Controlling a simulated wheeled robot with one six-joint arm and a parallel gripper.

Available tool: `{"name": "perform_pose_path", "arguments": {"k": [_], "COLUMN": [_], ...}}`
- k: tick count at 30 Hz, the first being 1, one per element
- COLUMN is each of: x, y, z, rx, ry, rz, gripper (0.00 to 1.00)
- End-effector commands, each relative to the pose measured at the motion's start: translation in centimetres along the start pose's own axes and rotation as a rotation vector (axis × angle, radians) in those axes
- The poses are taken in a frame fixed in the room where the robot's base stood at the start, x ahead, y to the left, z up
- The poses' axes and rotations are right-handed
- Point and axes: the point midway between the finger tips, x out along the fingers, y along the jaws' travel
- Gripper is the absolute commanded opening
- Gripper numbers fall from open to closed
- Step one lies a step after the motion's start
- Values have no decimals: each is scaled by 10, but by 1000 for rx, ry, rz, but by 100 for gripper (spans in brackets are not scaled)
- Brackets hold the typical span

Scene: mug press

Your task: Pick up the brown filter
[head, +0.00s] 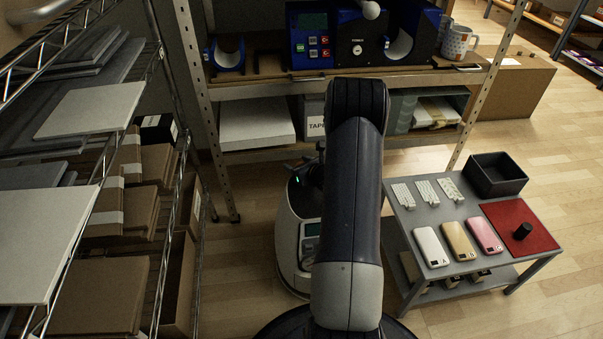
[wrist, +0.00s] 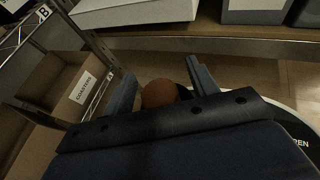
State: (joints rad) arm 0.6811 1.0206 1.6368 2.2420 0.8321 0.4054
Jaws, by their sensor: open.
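A brown rounded thing (wrist: 160,93), which looks like the brown filter, shows between the two fingers of my gripper (wrist: 163,82) in the wrist view. Its lower part is hidden behind the dark gripper body. The fingers are open, one to each side of it, with a gap visible on both sides; I cannot tell its depth relative to the fingertips. In the head view my own arm covers the middle, and I cannot make out the filter there.
A white rounded machine (head: 293,235) stands on the floor beside my arm. A shelf with a blue press (head: 358,48) is ahead. A wire rack (head: 165,165) is on the left. A grey table (head: 408,216) with phones, a black bin (head: 496,175) and a red mat (head: 541,238) is right.

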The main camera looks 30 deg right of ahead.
Motion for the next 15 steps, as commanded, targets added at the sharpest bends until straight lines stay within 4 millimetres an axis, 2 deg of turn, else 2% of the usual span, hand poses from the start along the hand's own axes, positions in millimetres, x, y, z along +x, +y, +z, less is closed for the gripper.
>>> {"name": "perform_pose_path", "arguments": {"k": [5,15], "x": [0,-1], "y": [0,0], "z": [0,0], "rx": [0,0], "ry": [1,1], "rz": [0,0], "gripper": [56,28]}}
